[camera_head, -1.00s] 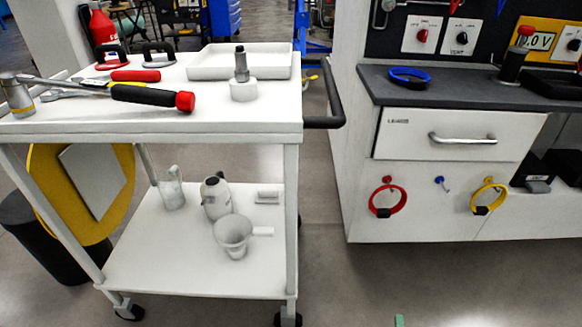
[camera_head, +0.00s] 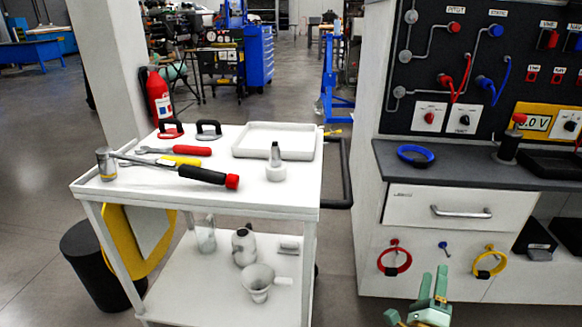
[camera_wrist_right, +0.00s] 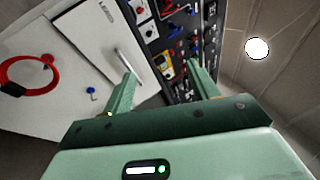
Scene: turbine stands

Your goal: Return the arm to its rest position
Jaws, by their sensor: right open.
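My right gripper (camera_head: 433,285) shows at the bottom of the head view, green, pointing up in front of the white cabinet. Its two fingers stand apart with nothing between them. In the right wrist view the gripper (camera_wrist_right: 160,85) is open and empty, with the cabinet drawer and the control panel beyond the fingers. My left gripper is in neither view.
A white cart (camera_head: 270,198) with tools and a tray (camera_head: 274,152) stands at the left.

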